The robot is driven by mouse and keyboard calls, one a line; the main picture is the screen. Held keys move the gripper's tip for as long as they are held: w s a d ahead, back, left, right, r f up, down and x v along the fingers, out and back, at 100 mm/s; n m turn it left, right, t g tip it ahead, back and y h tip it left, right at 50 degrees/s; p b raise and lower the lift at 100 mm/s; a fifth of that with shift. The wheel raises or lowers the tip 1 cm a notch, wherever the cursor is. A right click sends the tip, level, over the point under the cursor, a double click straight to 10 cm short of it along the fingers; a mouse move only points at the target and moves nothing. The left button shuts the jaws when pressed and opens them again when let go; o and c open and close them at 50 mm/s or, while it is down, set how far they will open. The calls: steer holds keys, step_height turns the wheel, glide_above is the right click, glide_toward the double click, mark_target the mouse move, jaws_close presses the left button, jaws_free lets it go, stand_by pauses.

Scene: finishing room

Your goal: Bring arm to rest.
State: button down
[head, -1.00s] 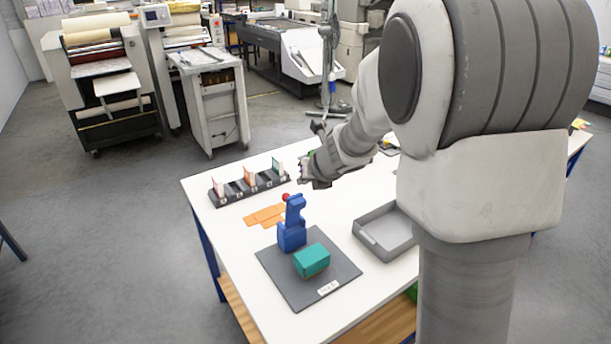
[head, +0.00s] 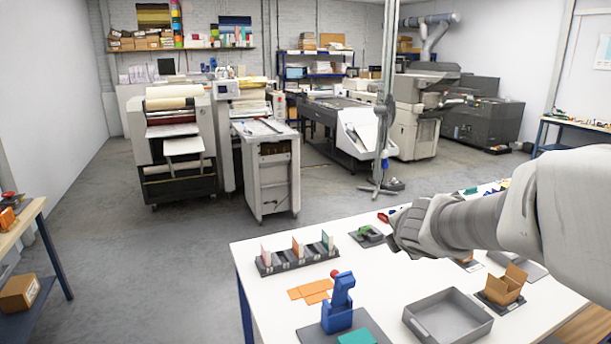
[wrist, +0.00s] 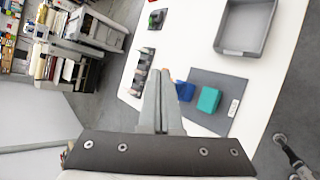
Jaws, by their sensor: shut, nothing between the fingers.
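My gripper (head: 397,235) hangs above the white table, at the end of my arm reaching in from the right in the head view. In the wrist view my gripper (wrist: 160,75) has its fingers together with nothing held. Beyond the fingertips in that view are a blue upright device (wrist: 185,91) and a teal block (wrist: 208,99) on a dark grey mat (wrist: 222,85). In the head view the blue device (head: 338,305) stands at the near side of the table, with the teal block (head: 357,337) partly cut off at the bottom edge.
A black rack (head: 297,258) with several cards and orange sheets (head: 312,291) lie at left. Machines such as a white cabinet (head: 268,175) stand behind, across open floor.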

steer(key=s+d+m+g+h+b, duration=0.2)
steer(key=s+m, duration=1.1)
steer(key=s+a+f+m+g+y, duration=0.1)
steer(key=s+a+f+m+y, duration=0.1)
steer(key=s+m, duration=0.3)
steer(key=s+a+f+m+g+y+b, duration=0.1)
steer(key=s+a+f+m+g, duration=0.1)
steer(key=s, duration=0.6)
steer(key=a+f+m, duration=0.1)
steer(key=a+m, duration=0.1)
steer(key=a, duration=0.1)
steer(key=shift+s+f+m+y, duration=0.25)
steer(key=shift+m+y, duration=0.15)
